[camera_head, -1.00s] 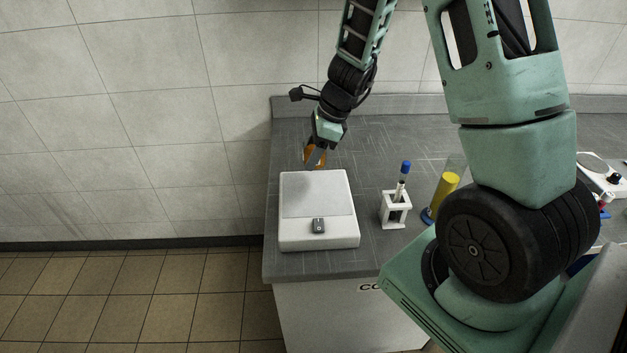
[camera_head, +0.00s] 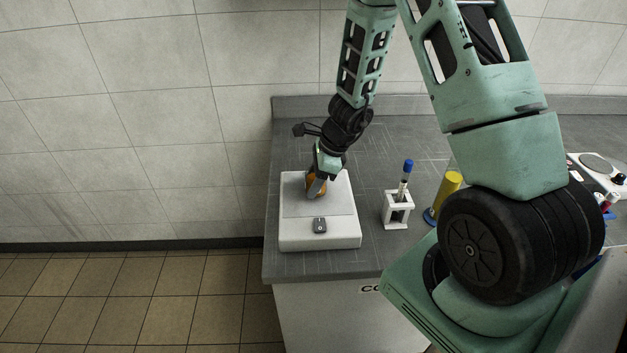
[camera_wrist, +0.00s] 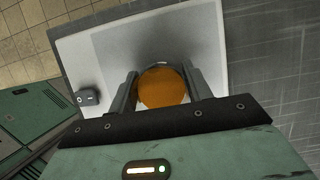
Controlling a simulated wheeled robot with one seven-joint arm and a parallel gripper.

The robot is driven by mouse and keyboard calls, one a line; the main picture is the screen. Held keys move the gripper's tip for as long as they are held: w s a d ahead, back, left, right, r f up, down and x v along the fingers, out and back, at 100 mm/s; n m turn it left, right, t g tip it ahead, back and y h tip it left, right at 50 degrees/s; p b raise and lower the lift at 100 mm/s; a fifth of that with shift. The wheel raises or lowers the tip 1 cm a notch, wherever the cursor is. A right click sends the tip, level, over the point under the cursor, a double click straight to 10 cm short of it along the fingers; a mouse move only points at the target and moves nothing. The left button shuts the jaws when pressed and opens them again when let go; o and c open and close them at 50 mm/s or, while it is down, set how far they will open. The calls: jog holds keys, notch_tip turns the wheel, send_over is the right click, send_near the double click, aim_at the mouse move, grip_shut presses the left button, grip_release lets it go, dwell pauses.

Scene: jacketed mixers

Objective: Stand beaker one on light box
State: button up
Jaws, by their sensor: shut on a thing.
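The beaker (camera_wrist: 163,88) holds orange liquid and sits between the two fingers of my gripper (camera_wrist: 160,92) in the wrist view. My gripper (camera_head: 317,186) is shut on it. The beaker is over the panel's back part. I cannot tell whether its base touches the panel. The light box also shows in the wrist view (camera_wrist: 85,50).
A white rack (camera_head: 397,213) with a blue-capped tube (camera_head: 406,172) stands right of the light box. A yellow cylinder (camera_head: 446,190) on a blue base stands farther right. A white device (camera_head: 599,168) is at the far right. The grey bench (camera_head: 400,140) is clear behind.

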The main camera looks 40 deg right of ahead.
jog(key=shift+f, duration=0.2)
jog(key=o, duration=1.2)
jog(key=shift+c, duration=0.2)
jog(key=shift+r, duration=0.1)
